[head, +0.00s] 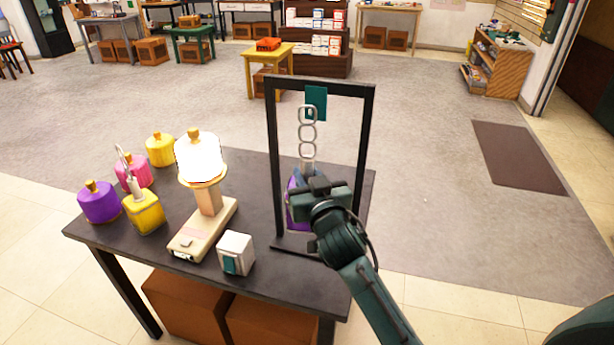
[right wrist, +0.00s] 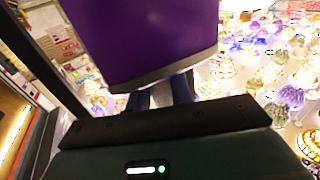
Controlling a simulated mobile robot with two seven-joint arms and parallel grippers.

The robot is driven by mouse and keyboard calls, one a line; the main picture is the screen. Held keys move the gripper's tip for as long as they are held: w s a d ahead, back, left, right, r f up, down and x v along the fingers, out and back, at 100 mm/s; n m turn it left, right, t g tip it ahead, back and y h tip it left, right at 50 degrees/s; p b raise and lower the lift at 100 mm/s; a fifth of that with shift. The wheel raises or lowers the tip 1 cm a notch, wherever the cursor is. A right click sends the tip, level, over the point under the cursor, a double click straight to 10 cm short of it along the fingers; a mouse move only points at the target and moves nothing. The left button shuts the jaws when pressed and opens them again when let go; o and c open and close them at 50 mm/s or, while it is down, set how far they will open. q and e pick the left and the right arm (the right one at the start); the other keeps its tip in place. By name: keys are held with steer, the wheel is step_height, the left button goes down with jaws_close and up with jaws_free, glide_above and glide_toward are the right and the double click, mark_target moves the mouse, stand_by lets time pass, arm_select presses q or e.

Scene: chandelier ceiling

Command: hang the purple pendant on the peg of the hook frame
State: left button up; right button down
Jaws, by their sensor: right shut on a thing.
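The purple pendant (head: 292,208) is inside the black hook frame (head: 272,150), mostly hidden behind my right gripper (head: 322,190). The gripper is shut on it. Its chain of pale rings (head: 307,131) rises above it, and the top ring overlaps the lower part of the teal plate (head: 316,97) on the frame's top bar. The peg itself is not clear, and I cannot tell whether the ring is around it. In the right wrist view the pendant's purple body (right wrist: 140,35) fills the top, beyond the gripper (right wrist: 165,92). My left gripper is not in view.
The frame stands at the right of a dark table (head: 150,249). A lit lamp (head: 200,157) on a wooden stand, a white block (head: 236,252), another purple item (head: 98,203), a pink one (head: 133,172) and two yellow ones stand left of it. Open floor lies behind.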

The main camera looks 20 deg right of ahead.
steer(key=shift+w+d+r, duration=0.1)
steer(key=shift+w, duration=0.1)
steer(key=shift+w+d, duration=0.55)
steer(key=shift+w, duration=0.25)
steer(key=shift+w+d, duration=0.1)
steer(key=shift+w, duration=0.05)
stand_by(0.3)
steer(key=shift+w+d, duration=0.35)
steer(key=shift+w, duration=0.2)
steer(key=shift+f, duration=0.2)
steer(key=shift+f+b, duration=0.3)
steer(key=shift+f, duration=0.25)
stand_by(0.4)
stand_by(0.3)
